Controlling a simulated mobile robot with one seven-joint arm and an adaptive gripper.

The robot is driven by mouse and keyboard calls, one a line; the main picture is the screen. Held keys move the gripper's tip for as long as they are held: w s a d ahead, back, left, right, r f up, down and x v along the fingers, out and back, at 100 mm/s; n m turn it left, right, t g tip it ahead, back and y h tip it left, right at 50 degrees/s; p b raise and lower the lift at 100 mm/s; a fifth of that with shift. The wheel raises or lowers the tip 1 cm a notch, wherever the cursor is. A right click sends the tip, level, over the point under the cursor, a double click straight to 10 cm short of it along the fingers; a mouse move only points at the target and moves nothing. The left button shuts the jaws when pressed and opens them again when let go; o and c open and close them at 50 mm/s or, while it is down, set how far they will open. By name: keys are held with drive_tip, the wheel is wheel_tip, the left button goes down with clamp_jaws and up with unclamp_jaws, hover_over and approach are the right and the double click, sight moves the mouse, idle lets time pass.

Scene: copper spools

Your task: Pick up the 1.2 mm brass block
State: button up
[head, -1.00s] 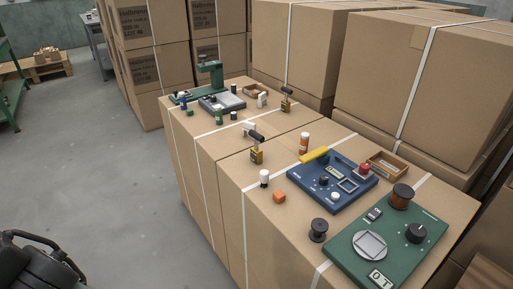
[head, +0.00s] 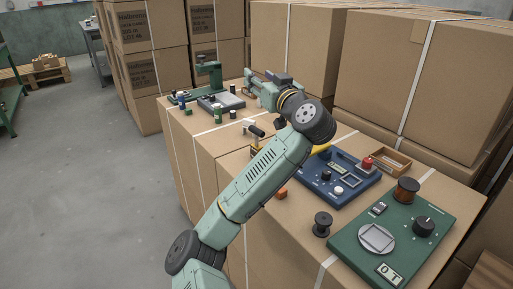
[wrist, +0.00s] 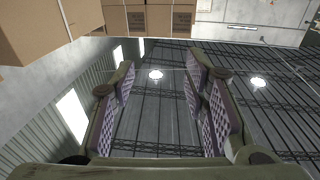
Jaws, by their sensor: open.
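A brass-coloured block (head: 254,149) shows in the head view on the near box top, mostly hidden behind my arm; its label cannot be read. In the earlier head frame a second brass block with a dark top stands farther back; my arm and gripper now cover that spot. My gripper (head: 251,83) is over the far part of the boxes, pointing left. In the wrist view my gripper (wrist: 158,73) is open, with nothing between its fingers. That view looks towards the ceiling and shows no block.
A blue device (head: 337,181), a green device (head: 392,245), a dark spool (head: 322,225), a copper spool (head: 406,190) and a wooden tray (head: 389,161) stand on the near box. A green stand (head: 208,75) is at the back. Tall cartons (head: 420,85) rise behind at right.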

drive_tip(key=s+d+f+n+g+y, duration=0.1)
drive_tip(key=d+f+n+g+y, duration=0.2)
drive_tip(key=f, duration=0.7)
drive_tip(key=m+p, duration=0.1)
approach(263, 134)
drive_tip(key=shift+y, duration=0.4)
drive_tip(key=x, duration=0.5)
drive_tip(key=shift+w, duration=0.25)
drive_tip(key=shift+p+x, duration=0.55)
drive_tip(key=shift+x, duration=0.4)
drive_tip(key=p+x, duration=0.1)
drive_tip(key=x, duration=0.3)
drive_tip(key=shift+w+a+f+p, duration=0.2)
drive_tip(key=shift+a+p, duration=0.1)
drive_tip(key=shift+p, duration=0.1)
drive_tip(key=shift+w+a+f, duration=0.15)
drive_tip(key=shift+w+a, duration=0.1)
drive_tip(key=shift+w, duration=0.15)
drive_tip(key=shift+c, duration=0.6)
clamp_jaws()
